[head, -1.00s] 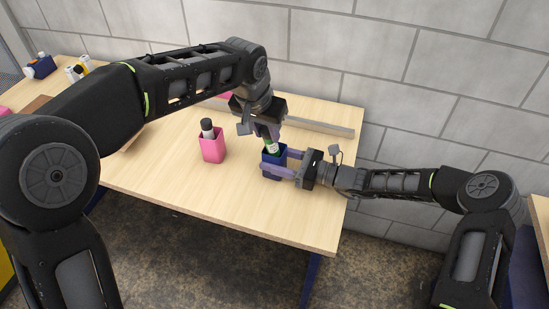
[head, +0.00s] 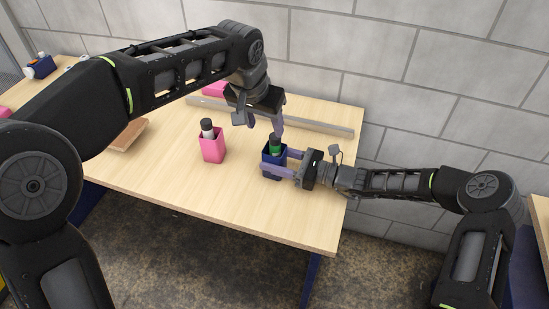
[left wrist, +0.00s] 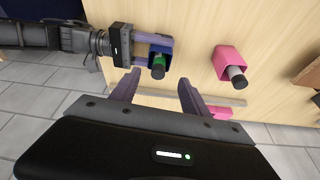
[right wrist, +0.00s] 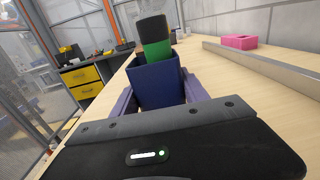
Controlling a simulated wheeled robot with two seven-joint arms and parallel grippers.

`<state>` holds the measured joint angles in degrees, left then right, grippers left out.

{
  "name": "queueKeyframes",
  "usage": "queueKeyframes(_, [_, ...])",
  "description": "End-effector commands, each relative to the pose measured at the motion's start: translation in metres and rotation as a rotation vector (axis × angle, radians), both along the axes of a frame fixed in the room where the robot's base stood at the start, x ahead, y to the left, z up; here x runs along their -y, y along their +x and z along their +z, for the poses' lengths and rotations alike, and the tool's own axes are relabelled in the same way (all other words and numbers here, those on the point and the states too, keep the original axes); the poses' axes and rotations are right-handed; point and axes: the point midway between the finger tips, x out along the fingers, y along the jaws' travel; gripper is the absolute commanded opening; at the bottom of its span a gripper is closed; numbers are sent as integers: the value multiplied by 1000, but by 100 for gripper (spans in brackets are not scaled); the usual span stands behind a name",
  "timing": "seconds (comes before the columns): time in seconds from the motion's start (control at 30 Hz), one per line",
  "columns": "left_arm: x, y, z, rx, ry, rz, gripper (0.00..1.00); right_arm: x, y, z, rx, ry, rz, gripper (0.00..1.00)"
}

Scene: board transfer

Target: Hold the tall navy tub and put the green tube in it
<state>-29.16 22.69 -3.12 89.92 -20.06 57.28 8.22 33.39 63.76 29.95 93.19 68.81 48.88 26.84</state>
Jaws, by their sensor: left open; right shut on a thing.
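The navy tub (head: 268,160) stands upright on the table near its right side. My right gripper (head: 286,163) is shut on the tub, with a finger on either side; the tub also shows in the right wrist view (right wrist: 158,84). The green tube (head: 275,148), with a black cap, stands in the tub with its upper part above the rim. It also shows in the left wrist view (left wrist: 158,66) and the right wrist view (right wrist: 155,45). My left gripper (head: 278,128) is open and empty, just above and apart from the tube.
A pink tub (head: 213,150) holding a white tube with a dark cap (head: 207,128) stands to the left of the navy tub. A grey rail (head: 310,125) runs along the back, with a pink block (head: 215,89) behind it. The front of the table is clear.

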Motion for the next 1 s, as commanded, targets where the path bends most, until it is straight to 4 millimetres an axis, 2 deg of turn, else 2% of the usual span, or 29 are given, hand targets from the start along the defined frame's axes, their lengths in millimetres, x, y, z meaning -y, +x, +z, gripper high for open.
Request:
queueKeyframes(0.2, [-6,-14,45,5,-3,0,54,0,0,0,0,0,0,13])
queueKeyframes(0.4, [-11,-23,73,3,-1,0,54,0,0,0,0,0,0,13])
queueKeyframes(0.57, [-12,-26,79,1,0,0,54,0,0,0,0,0,0,13])
queueKeyframes(1.0, [-12,-26,79,1,0,0,54,0,0,0,0,0,0,13])
